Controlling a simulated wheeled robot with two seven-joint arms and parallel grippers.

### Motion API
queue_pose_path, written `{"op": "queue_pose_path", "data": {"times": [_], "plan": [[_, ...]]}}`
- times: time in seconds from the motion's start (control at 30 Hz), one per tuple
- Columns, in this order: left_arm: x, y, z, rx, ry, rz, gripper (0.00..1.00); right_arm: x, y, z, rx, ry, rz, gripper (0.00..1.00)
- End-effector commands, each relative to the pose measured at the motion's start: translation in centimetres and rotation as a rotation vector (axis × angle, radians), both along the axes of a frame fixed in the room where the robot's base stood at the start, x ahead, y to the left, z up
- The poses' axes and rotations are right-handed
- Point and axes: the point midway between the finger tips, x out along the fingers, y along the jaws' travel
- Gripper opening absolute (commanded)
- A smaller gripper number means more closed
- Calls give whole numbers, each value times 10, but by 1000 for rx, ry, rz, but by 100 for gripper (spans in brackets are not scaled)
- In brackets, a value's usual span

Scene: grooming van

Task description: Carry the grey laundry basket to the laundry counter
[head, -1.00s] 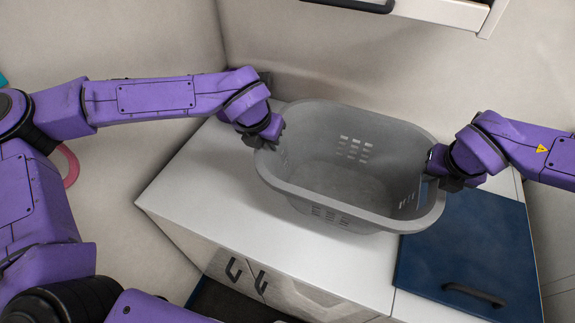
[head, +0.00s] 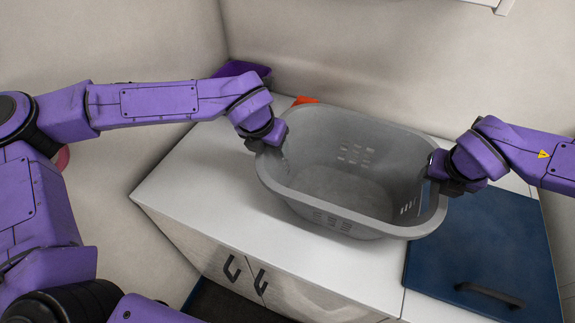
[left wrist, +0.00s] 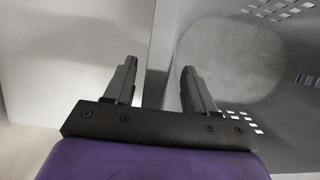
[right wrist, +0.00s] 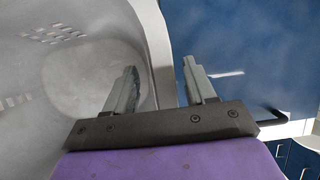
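The grey laundry basket (head: 340,222) appears upright over the white counter (head: 190,180); I cannot tell whether its bottom touches the top. My left gripper (head: 272,142) is at its left rim, and in the left wrist view its fingers (left wrist: 159,75) sit on either side of the basket wall (left wrist: 163,40). My right gripper (head: 440,170) is at the right rim, with its fingers (right wrist: 160,75) on either side of the rim (right wrist: 155,40). The basket looks empty inside.
A blue panel with a dark handle (head: 488,245) lies right of the basket. Walls close off the back and left. White counter top shows free on the left.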

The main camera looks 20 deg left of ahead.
Motion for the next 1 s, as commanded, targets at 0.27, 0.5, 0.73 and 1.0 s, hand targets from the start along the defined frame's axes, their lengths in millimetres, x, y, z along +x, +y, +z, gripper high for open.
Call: {"op": "queue_pose_path", "data": {"times": [0.27,0.5,0.73,1.0], "plan": [[-1,2,6,0,-1,7,55,0,-2,0,-2,1,-6,55],[-21,5,58,0,-6,6,55,1,-3,0,-2,2,-7,55],[-40,7,101,0,-3,4,55,1,-3,0,-3,2,-9,55],[-45,7,112,1,1,4,55,-6,-2,19,-1,-2,-9,55]]}}
